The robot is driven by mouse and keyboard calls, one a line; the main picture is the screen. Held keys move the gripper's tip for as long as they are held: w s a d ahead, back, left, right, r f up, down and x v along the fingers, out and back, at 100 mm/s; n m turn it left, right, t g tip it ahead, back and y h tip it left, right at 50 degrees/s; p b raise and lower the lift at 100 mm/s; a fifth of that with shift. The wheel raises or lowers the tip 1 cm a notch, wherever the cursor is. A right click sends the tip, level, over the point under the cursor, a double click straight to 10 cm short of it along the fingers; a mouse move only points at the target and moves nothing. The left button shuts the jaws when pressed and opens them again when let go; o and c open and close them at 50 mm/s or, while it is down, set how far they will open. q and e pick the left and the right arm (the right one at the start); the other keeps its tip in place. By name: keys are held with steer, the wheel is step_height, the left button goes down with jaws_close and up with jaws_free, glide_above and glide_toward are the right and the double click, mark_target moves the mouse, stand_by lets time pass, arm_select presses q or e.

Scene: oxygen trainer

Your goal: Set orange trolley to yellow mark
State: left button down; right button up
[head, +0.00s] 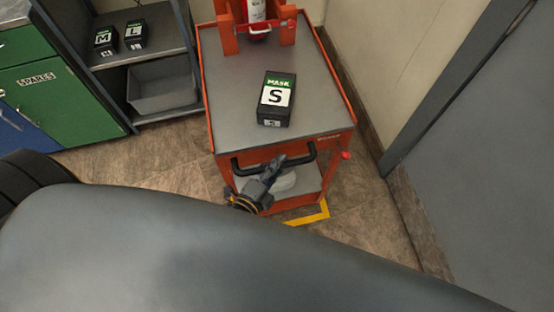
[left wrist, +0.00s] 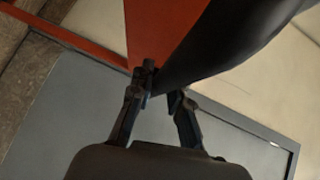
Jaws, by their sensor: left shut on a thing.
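The orange trolley (head: 223,113) stands upright in the middle of the head view, with a grey top and a lower shelf. My left gripper (head: 276,166) is at its near side, shut on the black trolley handle (head: 244,170). In the left wrist view my left gripper (left wrist: 158,88) has its fingers around the thick black handle (left wrist: 225,40), in front of an orange panel. The yellow mark (head: 318,214) is an angled strip on the floor under the trolley's near right corner. The rest of the mark is hidden. My right gripper does not show.
A black mask S box (head: 276,99) and a red cylinder in an orange holder (head: 256,22) ride on the trolley. Shelving with M and L boxes (head: 135,34) and a grey bin (head: 162,88) stands left. A wall and grey door (head: 478,130) are close on the right.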

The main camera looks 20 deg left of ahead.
arm_select(q)
steer(key=shift+s+d, duration=0.1)
steer(key=shift+s, duration=0.2)
steer(key=c, duration=1.3)
jaws_free()
steer(key=shift+o, duration=0.2)
steer(key=v, duration=1.2)
steer(key=shift+f, duration=0.1)
